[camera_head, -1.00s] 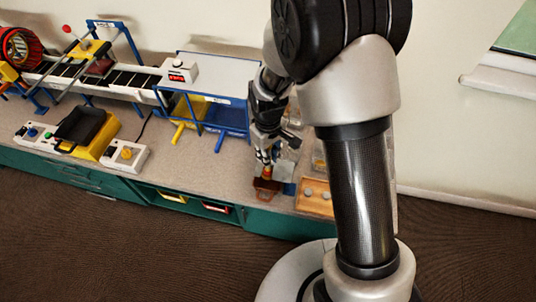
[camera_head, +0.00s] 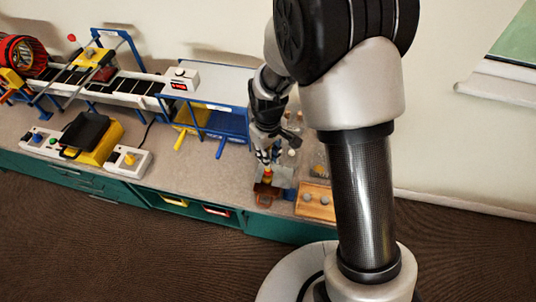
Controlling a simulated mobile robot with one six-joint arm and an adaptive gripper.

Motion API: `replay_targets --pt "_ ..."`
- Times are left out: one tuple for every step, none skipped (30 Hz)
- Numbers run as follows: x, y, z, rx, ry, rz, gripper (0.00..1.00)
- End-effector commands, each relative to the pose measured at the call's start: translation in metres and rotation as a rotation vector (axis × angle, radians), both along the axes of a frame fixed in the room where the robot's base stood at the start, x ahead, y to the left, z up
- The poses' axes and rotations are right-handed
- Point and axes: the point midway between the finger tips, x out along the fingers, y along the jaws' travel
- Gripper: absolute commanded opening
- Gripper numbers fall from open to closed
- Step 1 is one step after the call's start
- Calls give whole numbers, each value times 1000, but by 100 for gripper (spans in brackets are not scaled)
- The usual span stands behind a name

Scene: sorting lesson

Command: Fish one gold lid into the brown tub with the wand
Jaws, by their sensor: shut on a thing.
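My gripper (camera_head: 266,160) points down over the front part of the counter. Its jaws are closed on a small orange-red piece (camera_head: 268,172), which looks like the wand's handle. The brown tub (camera_head: 268,192) stands right below, near the counter's front edge. The lower part of the wand is hidden at or behind the tub's rim. I cannot tell whether a lid hangs from it. No gold lid can be made out.
A blue frame with a pale top (camera_head: 213,84) stands behind left. A conveyor (camera_head: 110,80), a yellow box (camera_head: 103,148) and control boxes lie further left. My arm hides the counter's right end.

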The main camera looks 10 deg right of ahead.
Motion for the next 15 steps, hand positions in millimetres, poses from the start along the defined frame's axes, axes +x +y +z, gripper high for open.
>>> replay_targets --pt "0 0 4 1 -1 0 0" --pt "0 0 5 1 -1 0 0" --pt "0 0 7 1 -1 0 0" --pt "0 0 8 1 -1 0 0" --pt "0 0 9 1 -1 0 0" --pt "0 0 11 1 -1 0 0" --pt "0 0 12 1 -1 0 0" --pt "0 0 13 1 -1 0 0" --pt "0 0 15 1 -1 0 0" --pt "0 0 16 0 0 0 0" --pt "0 0 17 0 0 0 0" --pt "0 0 19 0 0 0 0" --pt "0 0 20 0 0 0 0" --pt "0 0 21 0 0 0 0" --pt "0 0 23 0 0 0 0"
